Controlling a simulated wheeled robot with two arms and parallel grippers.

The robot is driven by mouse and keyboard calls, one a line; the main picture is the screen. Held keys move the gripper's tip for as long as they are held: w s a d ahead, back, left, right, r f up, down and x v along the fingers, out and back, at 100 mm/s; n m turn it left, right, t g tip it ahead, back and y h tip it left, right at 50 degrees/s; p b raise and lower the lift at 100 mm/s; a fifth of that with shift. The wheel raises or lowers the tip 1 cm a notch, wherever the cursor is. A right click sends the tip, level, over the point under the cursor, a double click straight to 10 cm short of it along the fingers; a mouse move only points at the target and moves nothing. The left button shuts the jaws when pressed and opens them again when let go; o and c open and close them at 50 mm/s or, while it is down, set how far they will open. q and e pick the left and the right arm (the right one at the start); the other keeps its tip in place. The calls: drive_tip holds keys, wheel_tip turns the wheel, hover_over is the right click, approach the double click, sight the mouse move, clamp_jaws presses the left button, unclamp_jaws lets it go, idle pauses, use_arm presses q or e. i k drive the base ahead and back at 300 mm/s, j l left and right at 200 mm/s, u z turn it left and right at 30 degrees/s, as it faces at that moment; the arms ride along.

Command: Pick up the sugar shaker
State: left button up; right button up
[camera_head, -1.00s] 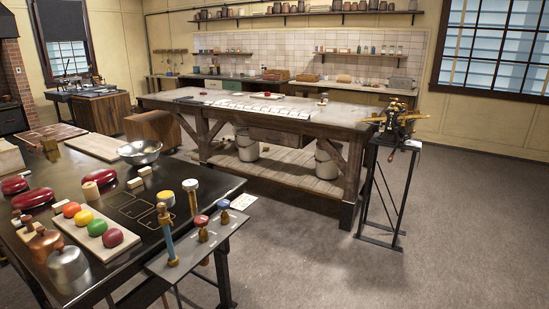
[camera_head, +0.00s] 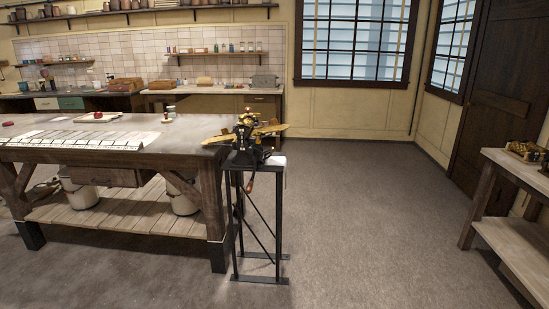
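A small pale jar with a grey top (camera_head: 171,111) stands upright near the back right of the long wooden table (camera_head: 190,145). It may be the sugar shaker, but it is too small to tell. Neither of my grippers shows in this view.
A black metal stand (camera_head: 255,215) with a brass machine (camera_head: 247,135) stands at the table's right end. A wooden bench (camera_head: 515,180) is at the far right. The back counter (camera_head: 215,90) holds boxes. Open grey floor (camera_head: 370,225) lies between the stand and the bench.

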sight(172, 113)
drive_tip(key=i+z, duration=0.15)
drive_tip(key=i, duration=0.35)
drive_tip(key=i+z, duration=0.15)
drive_tip(key=i, duration=0.35)
drive_tip(key=i+j+z, duration=0.15)
drive_tip(key=i, duration=0.3)
drive_tip(key=i+j+z, duration=0.15)
drive_tip(key=i, duration=0.35)
drive_tip(key=i+j+z, duration=0.15)
drive_tip(key=i, duration=0.3)
drive_tip(key=i+l+z, duration=0.1)
drive_tip(key=i, duration=0.9)
drive_tip(key=i+l+z, duration=0.1)
drive_tip(key=i, duration=0.9)
drive_tip(key=i+j+u, duration=0.2)
drive_tip(key=i+u, duration=0.7)
drive_tip(key=i, duration=0.2)
drive_tip(key=i+l+u, duration=0.15)
drive_tip(key=i+u, duration=0.25)
drive_tip(key=i, duration=0.15)
drive_tip(key=i+l+u, duration=0.3)
drive_tip(key=i+u, duration=0.15)
drive_tip(key=i, duration=0.05)
